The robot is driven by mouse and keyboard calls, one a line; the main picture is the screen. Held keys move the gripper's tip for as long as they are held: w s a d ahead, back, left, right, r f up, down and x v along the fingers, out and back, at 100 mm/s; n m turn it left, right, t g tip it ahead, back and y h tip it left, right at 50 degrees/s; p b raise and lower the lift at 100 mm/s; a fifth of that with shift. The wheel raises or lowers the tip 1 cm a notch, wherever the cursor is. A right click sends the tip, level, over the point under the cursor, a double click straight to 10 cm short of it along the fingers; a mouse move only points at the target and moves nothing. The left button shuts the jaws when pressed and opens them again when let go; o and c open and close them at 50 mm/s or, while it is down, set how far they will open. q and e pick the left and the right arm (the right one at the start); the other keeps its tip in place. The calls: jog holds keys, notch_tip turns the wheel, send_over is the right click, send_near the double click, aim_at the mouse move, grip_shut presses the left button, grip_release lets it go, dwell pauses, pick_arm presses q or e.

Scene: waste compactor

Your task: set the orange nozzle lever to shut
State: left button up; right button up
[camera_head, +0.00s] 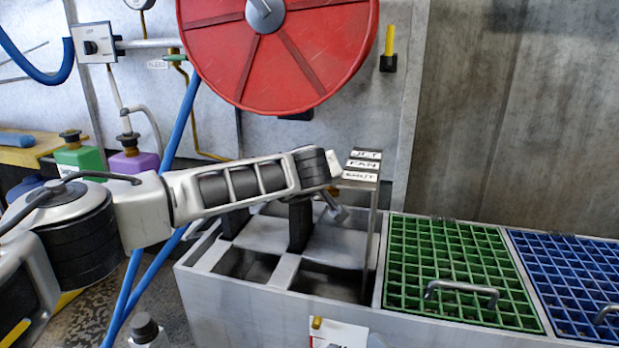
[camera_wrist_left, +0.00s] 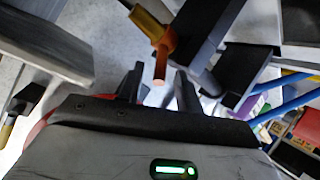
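A post beside the wrist carries stacked labels JET, FAN and SHUT (camera_head: 360,176), with SHUT lowest. My right gripper is not in view.
A large red wheel (camera_head: 280,52) hangs above my forearm. A grey trough (camera_head: 225,310) lies below, with a green grate (camera_head: 455,268) and a blue grate (camera_head: 575,280) to the right. Blue hoses (camera_head: 176,135) run behind my arm. Green (camera_head: 80,161) and purple (camera_head: 133,163) containers stand at left.

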pick_arm(q)
jog(key=shift+s+r, duration=0.1)
jog(key=p+v, duration=0.3)
jog(key=v, duration=1.2)
jog(key=shift+s+r, duration=0.2)
jog(key=shift+s, duration=0.15)
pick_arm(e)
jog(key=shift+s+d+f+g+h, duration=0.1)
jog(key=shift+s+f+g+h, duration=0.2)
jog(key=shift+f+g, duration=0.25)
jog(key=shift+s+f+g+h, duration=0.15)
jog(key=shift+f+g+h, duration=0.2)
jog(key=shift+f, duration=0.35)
